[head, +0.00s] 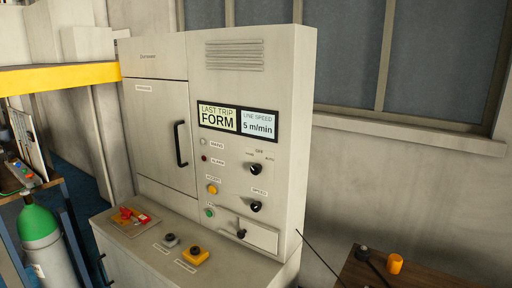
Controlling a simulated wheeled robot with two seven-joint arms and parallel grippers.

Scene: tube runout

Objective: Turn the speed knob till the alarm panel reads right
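The black speed knob (256,206) sits low on the right of the grey cabinet's front, under a small "SPEED" label. The alarm panel (238,121) is a black-framed display above it. Its left part reads "LAST TRIP FORM" on pale green. Its right part reads "LINE SPEED 5 m/min". Another black knob (256,169), a selector with "OFF" above it and "AUTO" at its right, is between display and speed knob. The speed knob's exact pointer direction is too small to tell. Neither of my grippers is in view.
Small lamps and buttons, including a yellow button (212,189), line the panel's left. A lever (241,232) is below the knob. A green-topped cylinder (39,222) stands left; a brown table (375,272) is right.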

